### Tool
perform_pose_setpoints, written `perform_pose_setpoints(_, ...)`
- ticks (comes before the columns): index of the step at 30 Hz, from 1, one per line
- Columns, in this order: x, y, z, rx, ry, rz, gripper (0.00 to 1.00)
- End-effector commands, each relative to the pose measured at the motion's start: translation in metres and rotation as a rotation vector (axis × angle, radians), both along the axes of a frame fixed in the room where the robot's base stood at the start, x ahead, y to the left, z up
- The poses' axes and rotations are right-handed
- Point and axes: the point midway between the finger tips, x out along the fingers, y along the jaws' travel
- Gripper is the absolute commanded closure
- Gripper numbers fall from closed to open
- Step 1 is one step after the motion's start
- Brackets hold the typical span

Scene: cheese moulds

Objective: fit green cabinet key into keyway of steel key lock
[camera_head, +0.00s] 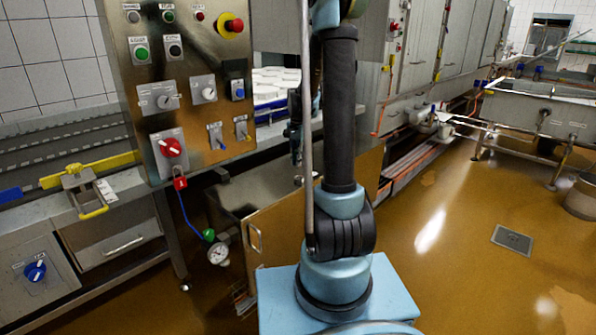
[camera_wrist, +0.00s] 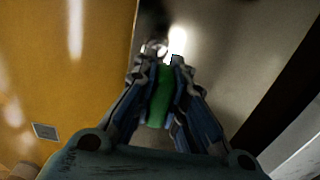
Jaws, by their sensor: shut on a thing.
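My gripper (camera_wrist: 166,66) is shut on the green cabinet key (camera_wrist: 160,98), which shows as a green strip between the two fingers in the wrist view. A bright, round, blurred metal part (camera_wrist: 155,47), which looks like the steel key lock, lies just beyond the fingertips, slightly left of them. The key's tip is hidden at the fingertips, so I cannot tell whether it touches the lock or is in the keyway. In the head view my upright arm covers much of the middle, and I cannot make out the key or lock clearly.
A steel control panel (camera_head: 187,120) with knobs and buttons stands left of my arm. Below it are an orange-brown door (camera_head: 283,228) with a handle and a pressure gauge (camera_head: 218,253). A steel counter (camera_head: 62,215) is at left. The brown floor (camera_head: 450,265) at right is largely clear.

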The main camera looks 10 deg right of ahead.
Motion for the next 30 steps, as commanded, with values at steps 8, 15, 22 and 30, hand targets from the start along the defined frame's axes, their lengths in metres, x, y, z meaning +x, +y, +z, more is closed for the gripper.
perform_pose_setpoints(8,0.001,-0.003,-0.030,0.000,0.000,-0.003,1.00)
perform_pose_setpoints(15,0.000,-0.003,-0.044,0.000,0.000,-0.003,1.00)
perform_pose_setpoints(22,0.000,-0.003,-0.044,0.000,0.000,-0.004,1.00)
perform_pose_setpoints(30,0.000,-0.003,-0.045,0.000,0.000,-0.004,0.68)
